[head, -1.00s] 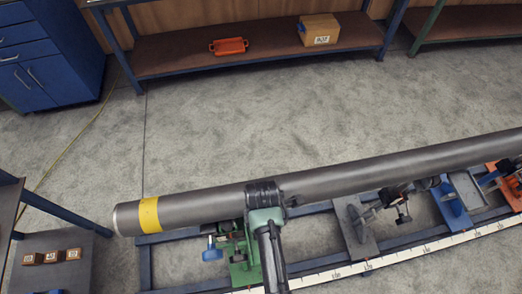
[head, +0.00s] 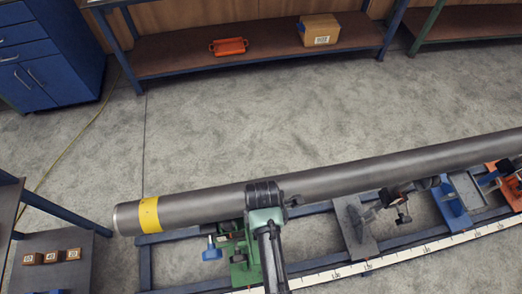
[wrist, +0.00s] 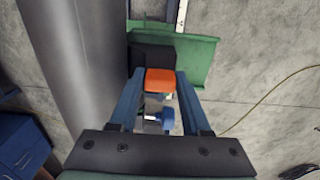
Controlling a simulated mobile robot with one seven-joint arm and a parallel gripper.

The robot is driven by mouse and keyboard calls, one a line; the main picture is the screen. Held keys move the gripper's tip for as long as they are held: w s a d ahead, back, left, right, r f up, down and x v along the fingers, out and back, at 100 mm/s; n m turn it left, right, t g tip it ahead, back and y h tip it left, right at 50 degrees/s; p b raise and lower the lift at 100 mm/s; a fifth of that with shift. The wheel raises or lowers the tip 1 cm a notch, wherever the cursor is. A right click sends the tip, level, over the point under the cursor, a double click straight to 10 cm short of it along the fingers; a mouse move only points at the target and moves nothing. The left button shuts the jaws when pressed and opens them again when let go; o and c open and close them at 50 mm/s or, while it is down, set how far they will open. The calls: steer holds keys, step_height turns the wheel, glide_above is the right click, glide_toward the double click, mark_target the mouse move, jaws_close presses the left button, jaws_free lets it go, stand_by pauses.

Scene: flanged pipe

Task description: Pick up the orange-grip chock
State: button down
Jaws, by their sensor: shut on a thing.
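The orange-grip chock shows in the wrist view as an orange grip (wrist: 160,80) with a dark block (wrist: 153,56) just beyond it. My gripper (wrist: 160,76) has its two blue fingers on either side of the orange grip, shut on it. The chock sits close beside the grey pipe (wrist: 75,60), over a green stand plate (wrist: 198,62). Whether the chock touches the pipe or the stand is not clear. In the head view my arm crosses in front of the pipe (head: 370,175), and the chock and fingertips are hidden there.
The pipe runs across the stands, with a yellow band (head: 149,215) near its left end. A blue knob (head: 212,249) is left of the green stand (head: 240,270). A white measuring rail (head: 345,271) runs along the front. Open floor (head: 230,120) lies behind the pipe.

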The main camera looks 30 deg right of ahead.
stand_by(0.4)
steer(key=shift+s+a+r, duration=0.15)
steer(key=shift+s+r, duration=0.35)
steer(key=s+a+r+b, duration=0.2)
steer(key=s+r, duration=0.5)
steer(key=s, duration=0.5)
steer(key=shift+s+a, duration=0.2)
steer(key=shift+a, duration=0.6)
